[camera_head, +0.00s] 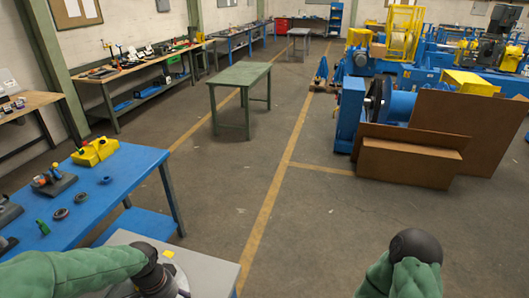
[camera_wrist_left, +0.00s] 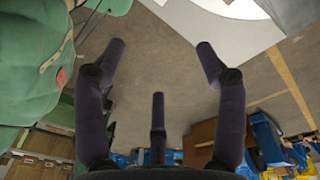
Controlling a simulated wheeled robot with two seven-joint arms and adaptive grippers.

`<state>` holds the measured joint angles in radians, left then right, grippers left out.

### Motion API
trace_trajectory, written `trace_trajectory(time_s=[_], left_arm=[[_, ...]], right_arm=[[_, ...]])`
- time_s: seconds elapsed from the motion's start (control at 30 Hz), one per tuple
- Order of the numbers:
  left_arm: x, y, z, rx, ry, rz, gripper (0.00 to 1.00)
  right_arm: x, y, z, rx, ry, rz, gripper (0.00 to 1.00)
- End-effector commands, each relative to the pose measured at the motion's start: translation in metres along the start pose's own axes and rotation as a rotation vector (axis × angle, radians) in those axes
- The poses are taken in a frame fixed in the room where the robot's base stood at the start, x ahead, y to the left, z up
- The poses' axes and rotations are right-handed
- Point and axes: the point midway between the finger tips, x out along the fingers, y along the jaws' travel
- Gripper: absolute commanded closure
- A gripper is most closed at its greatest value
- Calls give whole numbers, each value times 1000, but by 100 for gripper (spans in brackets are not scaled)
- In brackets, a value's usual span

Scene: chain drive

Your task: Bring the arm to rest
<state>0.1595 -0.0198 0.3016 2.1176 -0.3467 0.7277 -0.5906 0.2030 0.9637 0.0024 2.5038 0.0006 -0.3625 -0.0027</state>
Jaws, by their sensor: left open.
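My left arm (camera_head: 75,272) comes in from the left in the head view, in a green sleeve, and ends in a dark wrist joint (camera_head: 150,278) in front of a grey table. In the left wrist view my left gripper (camera_wrist_left: 160,60) has its three dark fingers spread apart, with nothing between them. Bare floor shows behind the fingers. My right arm (camera_head: 415,250) shows at the bottom right of the head view as a green sleeve with a dark round joint. No fingers of my right gripper show.
A grey table (camera_head: 215,266) stands close at the bottom left. A green table (camera_head: 240,78) stands farther back. Brown panels (camera_head: 410,160) and blue machinery are on the right. The middle floor is clear.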

Motion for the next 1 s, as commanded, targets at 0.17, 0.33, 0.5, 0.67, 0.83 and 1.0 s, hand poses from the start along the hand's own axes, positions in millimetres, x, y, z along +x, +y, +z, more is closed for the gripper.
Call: trace_trajectory(time_s=[0.17,0.33,0.5,0.67,0.83,1.0], left_arm=[[65,17,-16,-97,35,62,29],[138,41,-30,-246,74,127,29],[204,68,-34,-412,95,179,29],[256,92,-30,-562,100,209,29],[305,118,-19,-719,92,226,29],[337,136,-7,-837,84,225,29]], right_arm=[[14,5,-1,-1,1,0,54],[29,10,-1,0,0,0,54],[42,15,-2,0,0,0,54],[53,19,-2,0,0,0,54],[65,23,-3,0,0,0,54],[72,26,-3,0,0,0,54]])
